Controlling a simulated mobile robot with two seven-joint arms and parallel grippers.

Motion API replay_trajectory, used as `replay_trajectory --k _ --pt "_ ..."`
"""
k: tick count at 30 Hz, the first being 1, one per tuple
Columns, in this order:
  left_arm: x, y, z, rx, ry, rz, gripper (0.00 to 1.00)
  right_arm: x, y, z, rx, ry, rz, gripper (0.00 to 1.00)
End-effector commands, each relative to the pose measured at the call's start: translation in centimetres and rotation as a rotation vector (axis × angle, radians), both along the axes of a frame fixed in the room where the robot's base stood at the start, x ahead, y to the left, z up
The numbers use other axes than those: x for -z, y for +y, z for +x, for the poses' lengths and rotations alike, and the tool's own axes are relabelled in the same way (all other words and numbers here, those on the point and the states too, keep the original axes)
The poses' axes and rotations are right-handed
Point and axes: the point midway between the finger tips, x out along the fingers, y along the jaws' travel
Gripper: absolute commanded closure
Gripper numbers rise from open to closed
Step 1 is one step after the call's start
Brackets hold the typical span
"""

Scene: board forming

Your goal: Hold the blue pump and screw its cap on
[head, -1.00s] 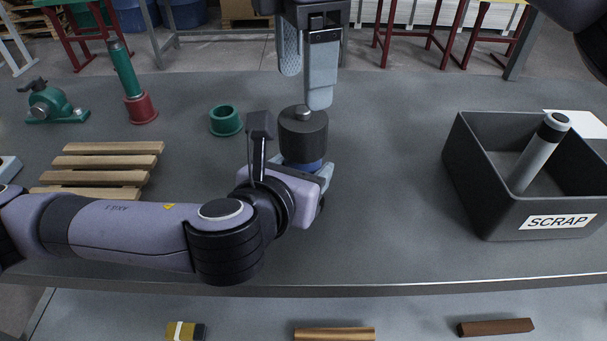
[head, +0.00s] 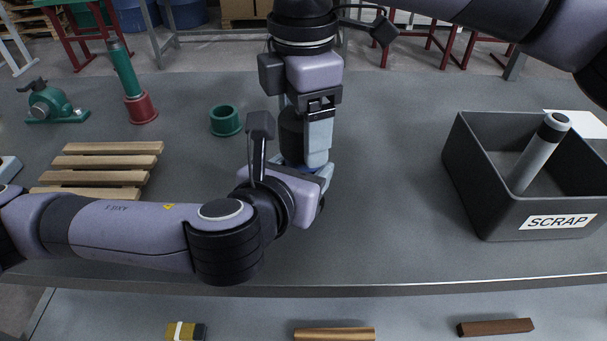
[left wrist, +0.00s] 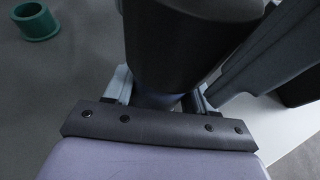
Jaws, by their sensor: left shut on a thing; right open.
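The blue pump stands upright at the middle of the bench; a little of its blue body (head: 289,161) shows low down. A dark cylindrical cap (head: 291,132) sits on top of it; whether it is threaded on I cannot tell. My left gripper (head: 304,170) is shut around the pump's lower part. In the left wrist view the dark cap (left wrist: 185,40) rises above the jaws. My right gripper (head: 303,148) is open and points straight down, its fingers on either side of the cap. The cap's top is hidden by the right gripper.
A grey scrap bin (head: 481,196) holding a grey tube (head: 536,160) stands at right. A green ring (head: 225,121), a green tube in a red base (head: 143,110), a green vise-like tool (head: 52,107) and wooden slats (head: 107,162) lie at left. The bench is clear between pump and bin.

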Motion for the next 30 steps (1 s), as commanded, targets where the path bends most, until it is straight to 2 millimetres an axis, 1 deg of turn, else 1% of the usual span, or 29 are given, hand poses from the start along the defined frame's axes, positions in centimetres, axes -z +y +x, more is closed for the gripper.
replay_trajectory --k 5,8,9,10,14,17,30 --pt "-0.12 -0.06 -0.01 0.001 -0.002 -0.003 1.00 0.00 -0.01 0.00 0.000 0.000 0.000 0.24" --pt "-0.12 -0.06 -0.01 0.001 -0.002 -0.003 1.00 -0.02 -0.01 0.00 0.000 0.000 0.000 0.54" --pt "-0.12 -0.06 -0.01 0.001 -0.002 -0.003 1.00 -0.02 -0.01 0.01 0.000 0.000 0.000 0.67" --pt "-0.12 -0.06 -0.01 0.002 -0.002 -0.002 1.00 -0.02 -0.01 0.01 0.000 0.000 0.000 0.71" --pt "-0.13 -0.07 -0.02 0.003 -0.002 -0.002 1.00 -0.03 0.00 0.02 0.013 0.000 0.000 0.71" --pt "-0.13 -0.08 -0.02 0.003 -0.002 -0.002 1.00 0.00 0.01 0.02 0.079 0.000 0.001 0.71" --pt "-0.13 -0.10 -0.05 0.004 -0.002 -0.003 1.00 0.02 -0.01 0.03 0.713 0.001 0.001 0.71"
